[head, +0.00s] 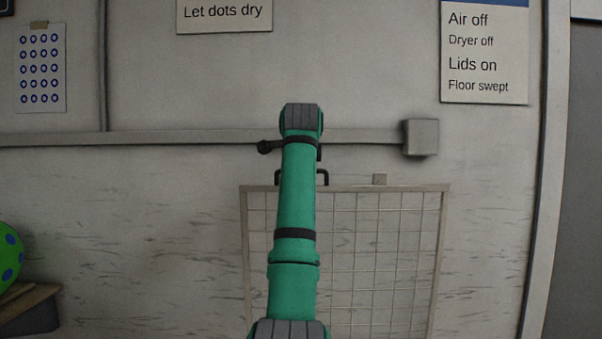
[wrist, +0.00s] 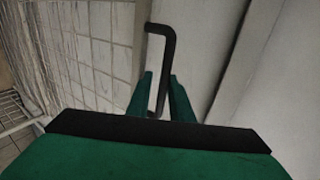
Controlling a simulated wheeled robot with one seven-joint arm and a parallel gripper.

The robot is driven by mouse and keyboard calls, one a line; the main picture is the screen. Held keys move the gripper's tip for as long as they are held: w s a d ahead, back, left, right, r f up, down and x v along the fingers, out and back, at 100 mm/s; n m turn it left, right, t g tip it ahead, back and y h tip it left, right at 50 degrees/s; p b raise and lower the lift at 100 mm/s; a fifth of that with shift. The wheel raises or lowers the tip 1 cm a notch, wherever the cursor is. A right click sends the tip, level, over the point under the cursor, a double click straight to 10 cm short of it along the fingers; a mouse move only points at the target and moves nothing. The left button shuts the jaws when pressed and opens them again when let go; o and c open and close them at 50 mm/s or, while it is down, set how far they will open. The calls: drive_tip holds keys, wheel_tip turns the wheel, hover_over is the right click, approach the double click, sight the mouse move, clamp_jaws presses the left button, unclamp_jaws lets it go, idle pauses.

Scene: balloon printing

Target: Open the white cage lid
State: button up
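The white cage lid (head: 370,250), a wire grid in a pale frame, stands raised and roughly upright in front of the wall in the head view. Its grid also shows at the left of the wrist view (wrist: 95,50). A black handle (head: 324,177) sits at its top edge, partly hidden by my arm; it shows clearly in the wrist view (wrist: 164,45). My gripper (wrist: 160,77) has its two green fingers on either side of the handle bar, with a small gap at the left finger. The fingers are hidden in the head view.
A green dotted balloon (head: 9,257) is at the left edge above a dark bin (head: 30,312). White wire bars (wrist: 15,122) show low left in the wrist view.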

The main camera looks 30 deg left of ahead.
drive_tip(key=v, duration=1)
drive_tip(key=shift+s+d, duration=0.15)
drive_tip(key=shift+s, duration=0.2)
drive_tip(key=shift+w+r, duration=0.1)
